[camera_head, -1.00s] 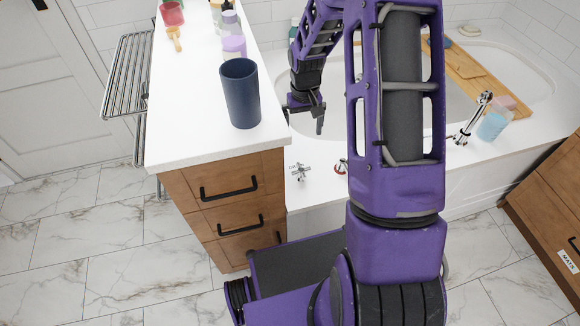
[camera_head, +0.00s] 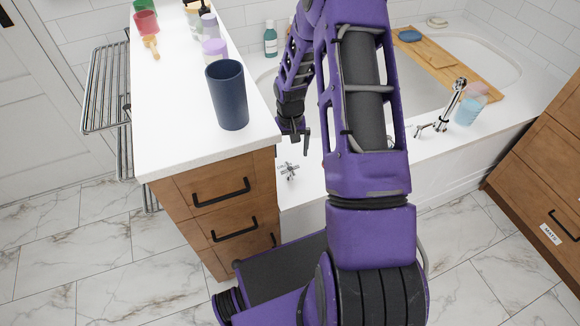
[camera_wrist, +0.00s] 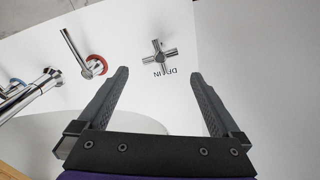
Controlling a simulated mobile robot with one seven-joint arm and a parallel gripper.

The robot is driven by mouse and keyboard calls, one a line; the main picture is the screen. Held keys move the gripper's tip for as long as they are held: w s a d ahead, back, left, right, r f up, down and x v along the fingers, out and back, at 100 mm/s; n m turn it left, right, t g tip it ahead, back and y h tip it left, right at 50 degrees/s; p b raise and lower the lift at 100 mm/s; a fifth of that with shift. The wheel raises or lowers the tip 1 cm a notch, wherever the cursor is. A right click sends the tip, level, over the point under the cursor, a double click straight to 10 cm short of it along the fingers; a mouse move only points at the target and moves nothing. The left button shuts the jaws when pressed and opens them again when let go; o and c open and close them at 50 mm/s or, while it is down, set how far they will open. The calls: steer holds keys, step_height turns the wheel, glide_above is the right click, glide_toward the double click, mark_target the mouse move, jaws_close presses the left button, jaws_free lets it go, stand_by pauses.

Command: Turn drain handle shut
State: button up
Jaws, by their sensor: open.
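The drain handle (camera_wrist: 159,55) is a chrome cross-shaped knob on the white tub deck, with the label "DRAIN" beside it in the wrist view. In the head view the handle (camera_head: 289,171) sits at the tub's near left corner, close to the wooden cabinet. My gripper (camera_wrist: 160,82) is open and empty. In the wrist view the handle lies beyond the fingertips, roughly midway between them, and nothing touches it. In the head view my gripper (camera_head: 298,140) hangs above and just behind the handle.
A chrome lever with a red ring (camera_wrist: 95,66) and a spout (camera_wrist: 32,92) stand left of the handle in the wrist view. The white-topped cabinet (camera_head: 165,150) with a dark blue cup (camera_head: 228,95) is close on the left. A wooden bath tray (camera_head: 440,65) spans the tub.

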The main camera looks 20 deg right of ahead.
mark_target(290, 168)
step_height(290, 168, down, 8)
steer(key=shift+r+b, duration=0.1)
steer(key=shift+b, duration=0.35)
jaws_close()
